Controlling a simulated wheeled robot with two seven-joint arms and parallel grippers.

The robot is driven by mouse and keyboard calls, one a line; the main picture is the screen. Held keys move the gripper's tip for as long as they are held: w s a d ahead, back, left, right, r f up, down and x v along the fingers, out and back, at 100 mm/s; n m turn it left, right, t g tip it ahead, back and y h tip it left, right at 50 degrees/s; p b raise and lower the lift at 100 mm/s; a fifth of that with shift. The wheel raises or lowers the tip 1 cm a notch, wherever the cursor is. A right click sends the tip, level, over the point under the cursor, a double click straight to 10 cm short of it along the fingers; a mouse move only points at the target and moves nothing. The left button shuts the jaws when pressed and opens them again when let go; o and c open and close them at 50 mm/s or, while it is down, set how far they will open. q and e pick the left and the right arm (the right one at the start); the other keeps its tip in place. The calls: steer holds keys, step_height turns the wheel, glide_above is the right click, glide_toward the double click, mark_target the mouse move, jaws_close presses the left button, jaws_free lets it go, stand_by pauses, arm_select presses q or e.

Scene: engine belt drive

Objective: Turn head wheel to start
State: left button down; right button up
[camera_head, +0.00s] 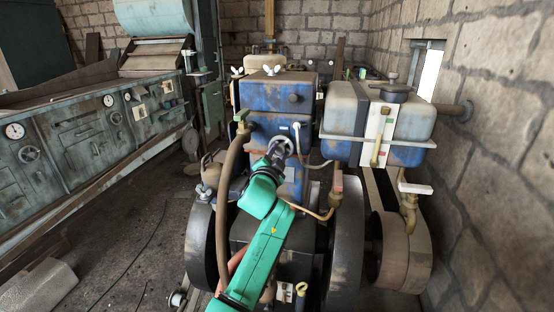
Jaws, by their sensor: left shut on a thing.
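A blue engine block (252,97) with worn paint stands in the middle. On its front face is a small round grey wheel (284,142), which I take for the head wheel. My green left arm reaches up from the bottom of the view. Its gripper (277,152) is at this wheel and shut on it. The dark fingers and the wrist hide the lower part of the wheel, so the exact grip is hard to see. My right gripper is out of view.
Large dark flywheels (345,245) flank the engine low down, with a belt pulley (392,255) at right. A blue and tan tank (405,110) stands right, near the stone wall. A hose (226,180) hangs left of my arm.

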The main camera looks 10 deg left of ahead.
arm_select(q)
steer(key=n, duration=0.1)
steer(key=n+b, duration=0.1)
steer(key=n, duration=0.1)
steer(key=shift+f+n, duration=0.2)
steer(key=shift+n, duration=0.1)
steer(key=shift+d+r+n+b, duration=0.1)
steer(key=shift+n+b, duration=0.3)
steer(key=shift+n, duration=1.2)
steer(key=c, duration=0.5)
jaws_free()
